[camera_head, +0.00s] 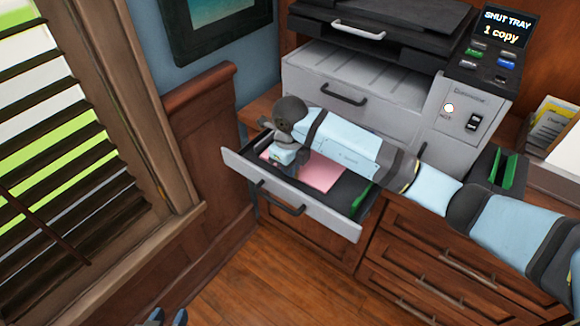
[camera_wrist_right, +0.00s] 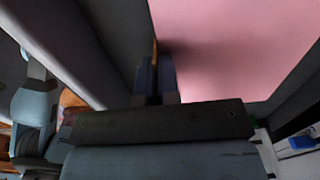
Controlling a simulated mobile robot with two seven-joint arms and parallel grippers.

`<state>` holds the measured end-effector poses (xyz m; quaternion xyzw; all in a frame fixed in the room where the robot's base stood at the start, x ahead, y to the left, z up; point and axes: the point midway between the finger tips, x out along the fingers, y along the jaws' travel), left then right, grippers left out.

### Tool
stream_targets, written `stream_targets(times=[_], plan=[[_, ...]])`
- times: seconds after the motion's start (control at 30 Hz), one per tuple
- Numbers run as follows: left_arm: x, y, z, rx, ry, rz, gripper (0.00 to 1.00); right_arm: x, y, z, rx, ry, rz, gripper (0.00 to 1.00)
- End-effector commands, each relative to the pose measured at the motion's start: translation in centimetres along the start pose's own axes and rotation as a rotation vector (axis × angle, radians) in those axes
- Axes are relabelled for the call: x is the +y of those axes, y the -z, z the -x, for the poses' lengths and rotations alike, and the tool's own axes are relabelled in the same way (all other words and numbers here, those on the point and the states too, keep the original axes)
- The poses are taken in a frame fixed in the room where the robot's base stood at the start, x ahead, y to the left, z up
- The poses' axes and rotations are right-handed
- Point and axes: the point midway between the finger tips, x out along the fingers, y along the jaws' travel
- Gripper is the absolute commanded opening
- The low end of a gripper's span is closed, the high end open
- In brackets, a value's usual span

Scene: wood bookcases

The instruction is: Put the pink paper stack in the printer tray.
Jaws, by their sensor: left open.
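The pink paper stack (camera_head: 318,172) lies inside the pulled-out printer tray (camera_head: 325,217). In the right wrist view the pink paper (camera_wrist_right: 235,50) fills the upper right, close to the fingers. My right gripper (camera_head: 287,172) points down into the tray at the paper's left side; its forearm crosses above the tray. Its fingers (camera_wrist_right: 156,80) look close together in the wrist view, but their gap and any contact with the paper are unclear. My left gripper (camera_head: 166,318) is open and empty at the bottom edge, with only its fingertips visible. The printer (camera_head: 390,110) stands behind the tray.
The printer's screen (camera_head: 506,25) reads "SHUT TRAY, 1 copy". A closed upper drawer (camera_head: 345,95) sits above the open tray. A green guide (camera_head: 362,198) stands at the tray's right. Wooden drawers (camera_head: 460,270) are below, and a window with blinds (camera_head: 60,150) is at left.

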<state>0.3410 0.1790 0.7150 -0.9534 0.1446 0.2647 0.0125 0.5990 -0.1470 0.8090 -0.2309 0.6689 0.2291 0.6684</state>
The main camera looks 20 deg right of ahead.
Motion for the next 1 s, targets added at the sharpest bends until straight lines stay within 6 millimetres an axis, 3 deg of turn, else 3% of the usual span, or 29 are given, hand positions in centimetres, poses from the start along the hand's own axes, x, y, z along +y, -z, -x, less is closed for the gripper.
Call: stream_targets(times=[0.3, 0.43, 0.77, 0.87, 1.0], plan=[[0.0, -0.1, -0.1, 0.001, -0.001, 0.0, 0.43, 0.0, 0.0, -0.3, -0.001, 0.0, 0.0, 0.0], [0.0, 0.0, 0.0, 0.002, -0.001, 0.0, 0.43, 0.0, 0.0, -0.2, -0.001, 0.0, 0.0, 0.28], [0.0, 0.2, 0.1, 0.002, -0.001, -0.001, 0.43, 0.0, 0.0, 0.2, -0.001, 0.0, 0.0, 0.28], [0.0, 0.3, 0.2, 0.001, 0.0, -0.002, 0.43, -0.1, -0.1, 1.3, -0.003, 0.001, 0.001, 0.28], [0.0, 0.4, 0.3, -0.003, 0.002, -0.005, 0.43, -0.1, -0.1, 4.0, -0.004, 0.002, 0.001, 0.28]])
